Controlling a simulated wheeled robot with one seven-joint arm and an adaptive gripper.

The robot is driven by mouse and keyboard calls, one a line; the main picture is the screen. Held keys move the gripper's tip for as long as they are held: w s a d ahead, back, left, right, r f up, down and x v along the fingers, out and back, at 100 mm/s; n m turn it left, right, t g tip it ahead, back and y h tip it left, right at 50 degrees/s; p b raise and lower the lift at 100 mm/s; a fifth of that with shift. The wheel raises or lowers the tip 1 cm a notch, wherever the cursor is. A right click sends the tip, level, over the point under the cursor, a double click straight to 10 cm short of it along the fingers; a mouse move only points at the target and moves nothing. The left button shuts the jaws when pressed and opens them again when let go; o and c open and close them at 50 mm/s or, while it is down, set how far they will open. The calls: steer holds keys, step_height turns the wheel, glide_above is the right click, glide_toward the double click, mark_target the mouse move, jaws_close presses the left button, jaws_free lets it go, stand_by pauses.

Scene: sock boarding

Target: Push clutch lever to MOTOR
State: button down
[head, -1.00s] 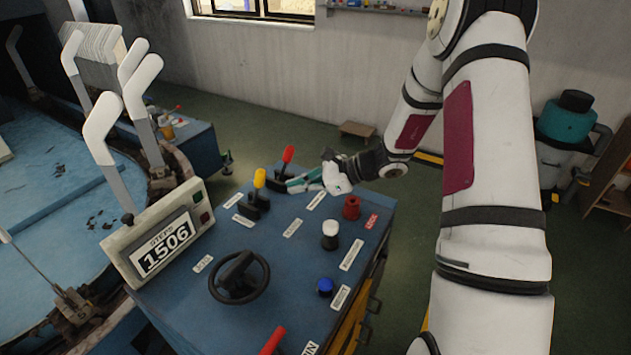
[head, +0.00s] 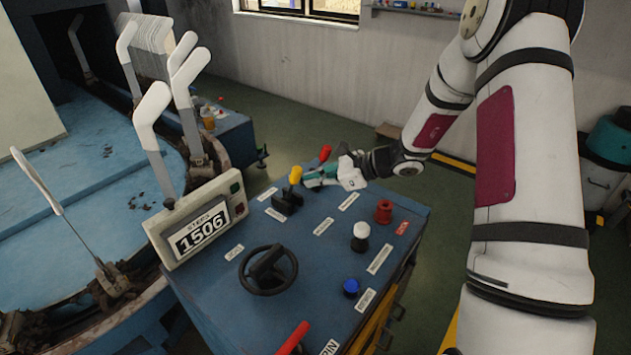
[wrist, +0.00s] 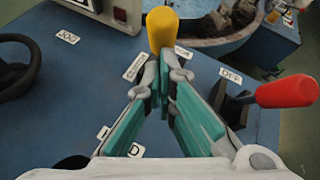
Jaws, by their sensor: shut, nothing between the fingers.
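The lever with the yellow knob (head: 296,175) stands upright from a black base on the blue console. In the wrist view the yellow knob (wrist: 160,27) is straight ahead of my fingertips. My gripper (head: 309,180) is shut and empty, just right of the yellow lever. In the wrist view its teal-padded fingers (wrist: 163,72) meet at the tips, right at the knob's lower end; whether they touch it I cannot tell. The fingers hide the lever's shaft there. White labels lie on both sides of it, too small to read surely.
A red-knobbed lever (wrist: 288,92) is close right of my fingers, by an OFF label (wrist: 231,76). A black handwheel (head: 268,270), white button (head: 360,231), red button (head: 384,206) and blue button (head: 351,286) sit on the console. The STEPS counter (head: 201,229) is at its left edge.

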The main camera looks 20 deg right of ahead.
steer(key=shift+w+a+r+g, duration=0.15)
steer(key=shift+w+r+g, duration=0.1)
steer(key=shift+r+g, duration=0.05)
steer(key=w+a+r+m+g+h, duration=0.1)
steer(key=w+a+r+g+h, duration=0.1)
steer(key=w, duration=0.4)
steer(key=shift+w+a+r+g+h, duration=0.3)
steer(key=shift+a+g+h, duration=0.4)
steer(key=shift+a, duration=0.5)
steer(key=v, duration=1.3)
steer(key=shift+w+d+f+p, duration=0.2)
steer(key=shift+w+d+p, duration=0.05)
steer(key=shift+d+p, duration=0.15)
